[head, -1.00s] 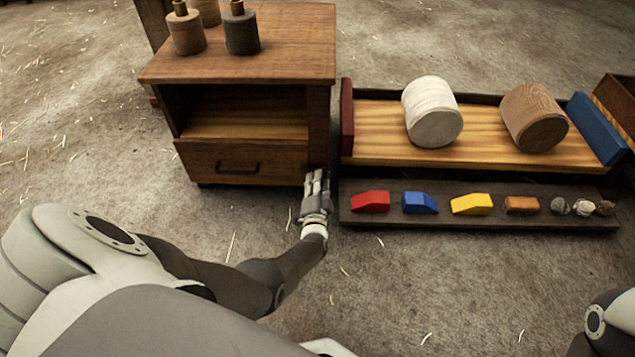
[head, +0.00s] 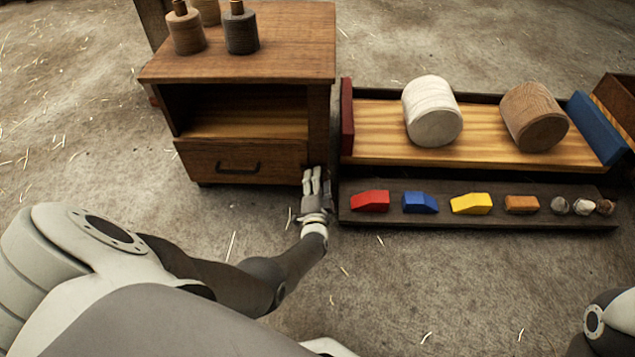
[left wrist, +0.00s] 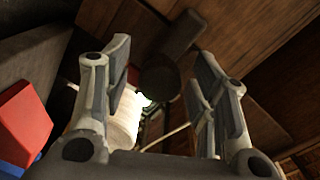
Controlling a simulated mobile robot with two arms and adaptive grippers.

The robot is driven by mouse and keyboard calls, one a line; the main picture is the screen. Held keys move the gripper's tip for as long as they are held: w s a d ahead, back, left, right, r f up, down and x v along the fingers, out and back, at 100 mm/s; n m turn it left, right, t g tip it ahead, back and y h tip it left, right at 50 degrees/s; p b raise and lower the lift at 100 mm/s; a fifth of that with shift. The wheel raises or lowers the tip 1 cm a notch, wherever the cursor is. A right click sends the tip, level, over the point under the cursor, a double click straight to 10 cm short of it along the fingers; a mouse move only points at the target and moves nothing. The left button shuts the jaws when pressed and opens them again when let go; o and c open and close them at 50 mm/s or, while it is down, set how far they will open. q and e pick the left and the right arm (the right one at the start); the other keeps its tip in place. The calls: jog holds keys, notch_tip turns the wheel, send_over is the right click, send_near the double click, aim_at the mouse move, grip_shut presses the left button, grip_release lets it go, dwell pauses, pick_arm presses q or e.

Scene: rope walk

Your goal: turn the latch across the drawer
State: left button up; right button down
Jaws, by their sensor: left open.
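The wooden drawer (head: 205,167) with a dark bar handle (head: 238,169) is at the bottom of the cabinet and looks closed. My left gripper (head: 313,175) is at the drawer's lower right corner, by the cabinet's right post, and hides that spot in the head view. In the left wrist view its fingers (left wrist: 160,95) are apart and empty. Between and beyond them is a dark latch (left wrist: 181,37), a bar slanting up and right from a round dark end (left wrist: 159,79). I cannot tell whether a finger touches it. My right gripper is out of view.
The cabinet (head: 290,40) carries several spools (head: 241,30). Right of my gripper, a dark tray (head: 480,222) holds coloured blocks (head: 371,201) and stones. Behind it, a wooden bed holds a white roll (head: 432,112) and a brown roll (head: 533,117). The floor in front is clear.

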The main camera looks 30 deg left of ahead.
pick_arm(q)
jog(key=shift+s, duration=0.1)
jog(key=v, duration=0.7)
dwell(0.5)
jog(key=shift+s+d, duration=0.1)
jog(key=shift+s, duration=0.05)
